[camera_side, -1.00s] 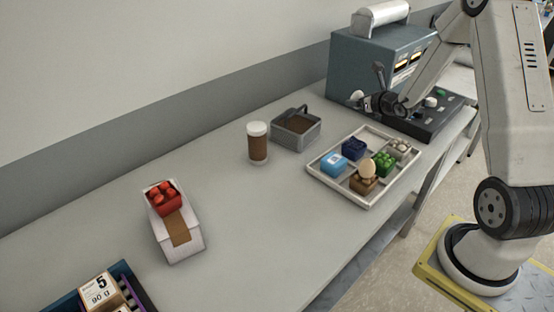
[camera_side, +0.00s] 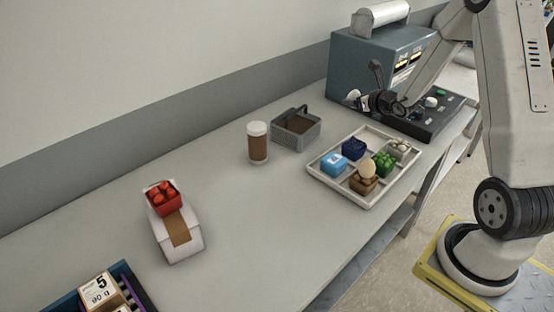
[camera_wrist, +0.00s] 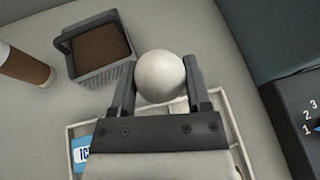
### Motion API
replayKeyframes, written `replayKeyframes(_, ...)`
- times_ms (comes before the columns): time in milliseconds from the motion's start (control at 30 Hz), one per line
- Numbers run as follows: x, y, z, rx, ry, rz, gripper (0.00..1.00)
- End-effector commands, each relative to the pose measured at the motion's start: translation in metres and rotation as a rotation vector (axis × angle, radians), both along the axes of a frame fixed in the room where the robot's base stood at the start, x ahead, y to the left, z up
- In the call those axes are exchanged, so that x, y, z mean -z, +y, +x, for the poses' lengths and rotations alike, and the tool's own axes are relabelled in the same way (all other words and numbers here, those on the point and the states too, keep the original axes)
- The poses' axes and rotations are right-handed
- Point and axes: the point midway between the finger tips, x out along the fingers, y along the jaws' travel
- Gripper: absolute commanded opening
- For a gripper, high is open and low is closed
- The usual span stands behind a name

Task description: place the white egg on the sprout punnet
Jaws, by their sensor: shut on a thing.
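The white egg (camera_wrist: 160,77) is between the two fingers of my gripper (camera_wrist: 160,84) in the wrist view. My gripper is shut on it. In the side view the egg (camera_side: 353,94) shows at the tip of my gripper (camera_side: 362,99), in the air in front of the teal machine. The sprout punnet (camera_side: 384,162), green, sits in a compartment of the white divided tray (camera_side: 343,200), below and to the right of my gripper in the picture. I cannot make out the sprout punnet in the wrist view.
The tray also holds a light blue box (camera_side: 333,163), a navy punnet (camera_side: 354,149), a pale punnet (camera_side: 399,149) and a brown punnet (camera_side: 362,185) with a tan egg (camera_side: 368,169).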

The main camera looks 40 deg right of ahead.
Motion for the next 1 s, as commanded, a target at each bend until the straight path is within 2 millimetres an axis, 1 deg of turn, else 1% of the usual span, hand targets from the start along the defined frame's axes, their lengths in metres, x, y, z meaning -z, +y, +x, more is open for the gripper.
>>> replayKeyframes(167,-0.017,0.039,0.013,-0.075,-0.002,-0.002,0.29)
replayKeyframes(267,-0.029,0.070,0.020,-0.132,-0.003,-0.001,0.29)
replayKeyframes(300,-0.035,0.084,0.022,-0.156,-0.003,-0.001,0.29)
replayKeyframes(367,-0.043,0.106,0.025,-0.195,-0.003,0.000,0.29)
replayKeyframes(400,-0.048,0.120,0.026,-0.222,-0.003,-0.001,0.29)
replayKeyframes(533,-0.064,0.167,0.027,-0.307,-0.003,0.000,0.29)
replayKeyframes(600,-0.072,0.192,0.025,-0.351,-0.004,-0.001,0.29)
replayKeyframes(700,-0.082,0.222,0.020,-0.409,-0.002,0.000,0.29)
replayKeyframes(800,-0.089,0.247,0.014,-0.455,-0.002,0.000,0.29)
replayKeyframes(900,-0.094,0.264,0.009,-0.488,-0.001,0.000,0.29)
replayKeyframes(1000,-0.097,0.274,0.006,-0.507,0.000,0.000,0.29)
